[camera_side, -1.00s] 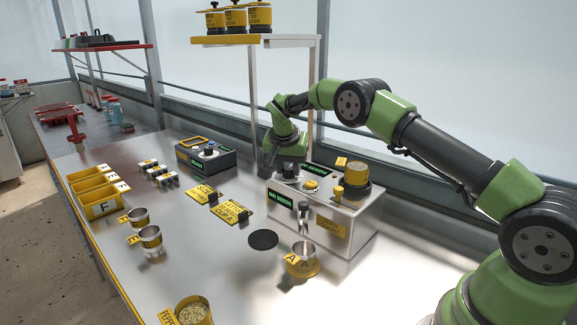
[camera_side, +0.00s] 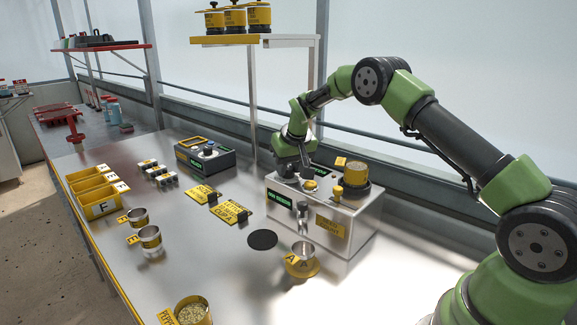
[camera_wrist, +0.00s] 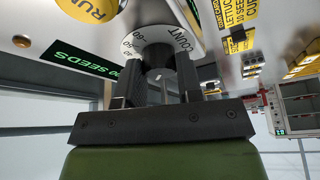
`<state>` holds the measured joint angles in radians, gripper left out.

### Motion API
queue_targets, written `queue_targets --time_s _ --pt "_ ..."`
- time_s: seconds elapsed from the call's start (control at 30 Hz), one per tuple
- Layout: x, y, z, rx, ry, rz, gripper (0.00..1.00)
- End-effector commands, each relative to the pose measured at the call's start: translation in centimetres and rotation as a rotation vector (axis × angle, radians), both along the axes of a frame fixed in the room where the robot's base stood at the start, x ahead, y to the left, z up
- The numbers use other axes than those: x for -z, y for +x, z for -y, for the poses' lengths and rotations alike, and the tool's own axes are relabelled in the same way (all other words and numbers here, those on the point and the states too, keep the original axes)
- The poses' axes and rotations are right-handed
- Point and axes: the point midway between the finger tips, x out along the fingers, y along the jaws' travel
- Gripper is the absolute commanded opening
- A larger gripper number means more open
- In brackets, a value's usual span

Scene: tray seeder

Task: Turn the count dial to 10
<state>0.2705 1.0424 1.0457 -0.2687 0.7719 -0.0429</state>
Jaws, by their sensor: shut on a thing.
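The count dial shows in the wrist view as a dark knob (camera_wrist: 155,55) on a white ring (camera_wrist: 132,40) marked COUNT and small numbers, several of them hidden. My gripper (camera_wrist: 162,82) is shut on the knob, one finger on each side. In the side view my gripper (camera_side: 304,165) reaches down to the top of the steel seeder (camera_side: 345,215), and the dial is hidden behind it. A green-lit display (camera_wrist: 75,58) beside the dial ends in "0 SEEDS"; a finger covers part of it, so I cannot read the full number.
A yellow RUN button (camera_wrist: 92,8) sits near the dial. A yellow hopper (camera_side: 356,174) stands on the seeder's right. A cup A (camera_side: 303,249) stands below its spout. Two yellow cards (camera_side: 232,212) and a dark control box (camera_side: 207,160) lie to the left.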

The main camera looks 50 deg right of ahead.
Motion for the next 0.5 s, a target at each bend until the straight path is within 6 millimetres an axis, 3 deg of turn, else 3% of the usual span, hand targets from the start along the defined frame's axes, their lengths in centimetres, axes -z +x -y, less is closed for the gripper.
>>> queue_targets --time_s 0.5 --pt "-0.08 0.05 0.11 -0.235 -0.002 0.002 0.1"
